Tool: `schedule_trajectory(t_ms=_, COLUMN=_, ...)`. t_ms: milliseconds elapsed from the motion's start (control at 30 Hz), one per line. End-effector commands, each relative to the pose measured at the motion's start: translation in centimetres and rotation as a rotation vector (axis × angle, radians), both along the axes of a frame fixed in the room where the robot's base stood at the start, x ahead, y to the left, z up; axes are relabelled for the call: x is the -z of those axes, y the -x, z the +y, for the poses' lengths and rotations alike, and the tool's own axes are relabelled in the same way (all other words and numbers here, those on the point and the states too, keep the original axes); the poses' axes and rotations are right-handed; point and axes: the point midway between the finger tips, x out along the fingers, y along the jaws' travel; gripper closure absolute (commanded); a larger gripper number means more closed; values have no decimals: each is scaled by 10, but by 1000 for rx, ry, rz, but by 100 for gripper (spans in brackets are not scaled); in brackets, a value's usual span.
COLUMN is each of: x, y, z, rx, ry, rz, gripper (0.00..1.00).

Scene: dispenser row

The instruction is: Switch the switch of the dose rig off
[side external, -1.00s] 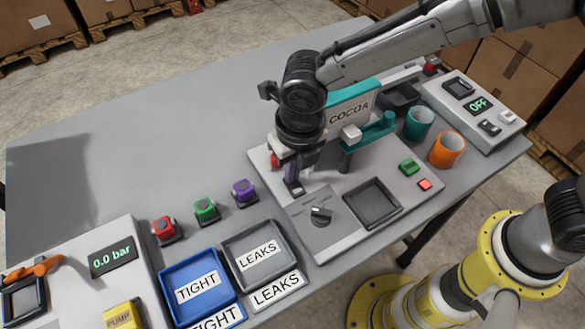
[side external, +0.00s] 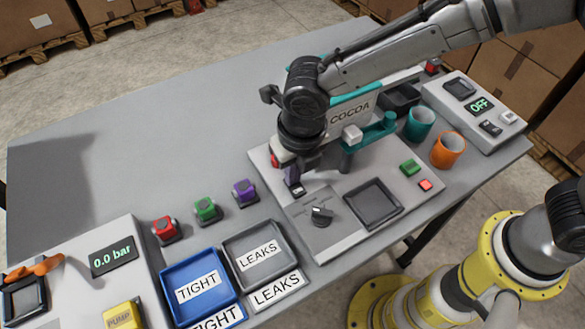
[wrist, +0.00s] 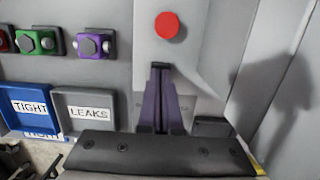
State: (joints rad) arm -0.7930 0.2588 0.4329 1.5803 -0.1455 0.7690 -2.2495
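The dose rig is most likely the pale panel (side external: 336,245) under the COCOA sign (side external: 352,113), with a dark dial (side external: 321,214) and a square dark tray (side external: 373,203). A small dark-and-white switch (side external: 297,189) sits on its left part. My gripper (side external: 294,182) points down at this switch, its tips at or just above it; contact cannot be told. In the wrist view its purple fingers (wrist: 160,72) are together with nothing visible between them, and they hide the switch. The switch's position cannot be read.
A red round button (wrist: 167,25) lies beyond the fingers. Green and red buttons (side external: 410,167) are on the panel's right. Teal and orange cups (side external: 447,150) stand behind. A box with an OFF display (side external: 479,104) is at right. Coloured valves (side external: 206,209) and labelled trays (side external: 258,250) are at left.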

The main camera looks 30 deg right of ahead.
Motion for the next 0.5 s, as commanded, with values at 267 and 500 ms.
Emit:
schedule_trajectory(t_ms=267, x=3, y=13, z=-2, rx=1, ry=10, rz=13, gripper=100)
schedule_trajectory(t_ms=500, x=1, y=12, z=-2, rx=1, ry=7, rz=10, gripper=100)
